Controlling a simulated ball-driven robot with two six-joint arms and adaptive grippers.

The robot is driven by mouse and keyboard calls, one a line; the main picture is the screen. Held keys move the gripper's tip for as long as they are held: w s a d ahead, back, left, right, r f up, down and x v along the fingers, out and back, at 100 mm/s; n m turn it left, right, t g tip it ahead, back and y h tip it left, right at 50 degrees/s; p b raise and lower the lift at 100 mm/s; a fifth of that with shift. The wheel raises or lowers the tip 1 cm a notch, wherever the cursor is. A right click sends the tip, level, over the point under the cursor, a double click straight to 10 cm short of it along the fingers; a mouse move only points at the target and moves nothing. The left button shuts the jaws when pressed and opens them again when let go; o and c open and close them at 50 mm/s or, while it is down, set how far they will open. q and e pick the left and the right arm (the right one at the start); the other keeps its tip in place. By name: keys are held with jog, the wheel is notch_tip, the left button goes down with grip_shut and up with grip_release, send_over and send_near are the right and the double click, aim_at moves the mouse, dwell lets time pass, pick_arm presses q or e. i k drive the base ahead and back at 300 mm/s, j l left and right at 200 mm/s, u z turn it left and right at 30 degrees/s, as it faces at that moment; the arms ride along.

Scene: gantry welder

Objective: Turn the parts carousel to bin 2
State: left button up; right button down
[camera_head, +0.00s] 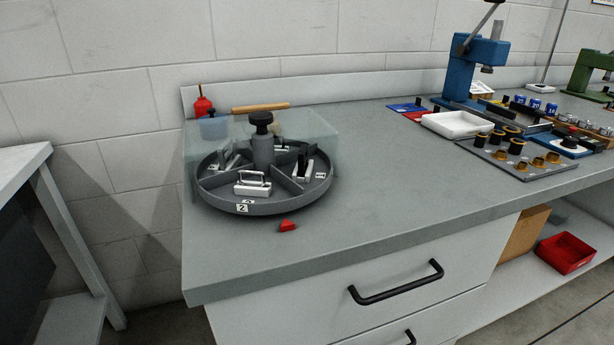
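The parts carousel (212,198) is a round dark grey tray on the left part of the bench, split by dividers into several bins. Its grey hub (263,150) rises in the middle with a black knob (261,118) on top. A white label with "2" (242,208) is on the front rim. The bin behind it holds a white part with a handle (252,184). A red pointer (288,226) lies on the bench just in front of the rim, to the right of the label 2. Neither of my grippers is in view.
A clear guard (318,136) stands around the carousel's back. Behind are a red bottle (203,106), a blue cup (213,128) and a wooden handle (260,107). A blue press (463,75), white tray (455,124) and parts fixture (512,156) stand right. The bench middle is clear.

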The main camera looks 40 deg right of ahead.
aim_at(283, 192)
jog(key=k+l+u, duration=0.3)
jog(key=l, duration=0.25)
jog(key=k+l+u, duration=0.3)
jog(key=l, duration=0.2)
jog(key=k+l+u, duration=0.3)
jog(key=l, duration=0.15)
jog(key=i, duration=0.1)
